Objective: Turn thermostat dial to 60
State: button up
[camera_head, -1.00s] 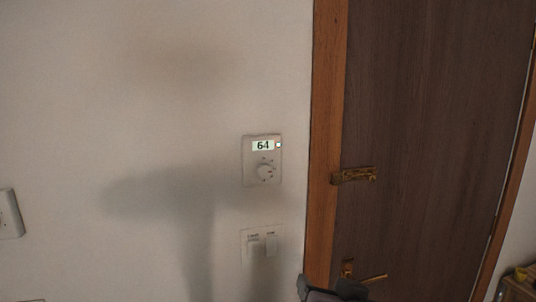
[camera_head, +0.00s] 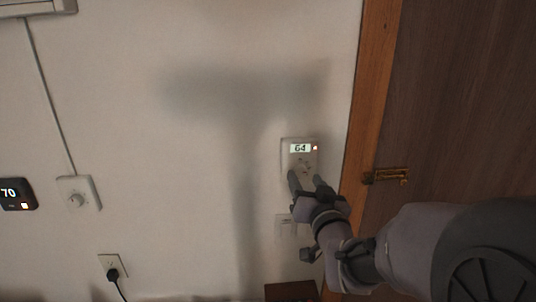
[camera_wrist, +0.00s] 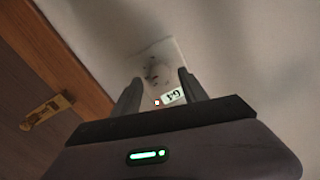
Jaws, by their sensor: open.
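The thermostat (camera_head: 299,144) is a pale plate on the wall beside the door frame. Its display reads 64, with a small reddish light to the right of it. Its round dial (camera_head: 304,165) sits below the display, partly hidden by my gripper in the head view. My gripper (camera_head: 305,181) is open and empty, its fingers pointing up at the dial. In the wrist view the thermostat plate (camera_wrist: 168,52) and dial (camera_wrist: 156,71) show between and beyond the two fingers (camera_wrist: 160,88). I cannot tell whether the fingers touch the plate.
A switch plate (camera_head: 284,226) is just below, partly behind my gripper. The wooden door (camera_head: 455,100) with a brass latch (camera_head: 388,175) is to the right. Further left are another dial plate (camera_head: 77,196), a black unit reading 70 (camera_head: 17,194) and a socket with a plug (camera_head: 113,271).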

aim_at(300, 170)
jog(key=shift+w, duration=1.1)
grip_shut()
jog(key=shift+a+n+b, duration=0.1)
jog(key=shift+n+b, duration=0.2)
jog(key=shift+b, duration=0.15)
jog(key=shift+f+n+b, duration=0.1)
jog(key=shift+n+b, duration=0.5)
jog(key=shift+b, duration=0.3)
jog(key=n+b, duration=0.3)
jog(key=b, duration=0.1)
jog(key=n+b, duration=0.4)
jog(key=shift+r+g+h+b, duration=0.25)
jog(key=shift+g+h+b, duration=0.05)
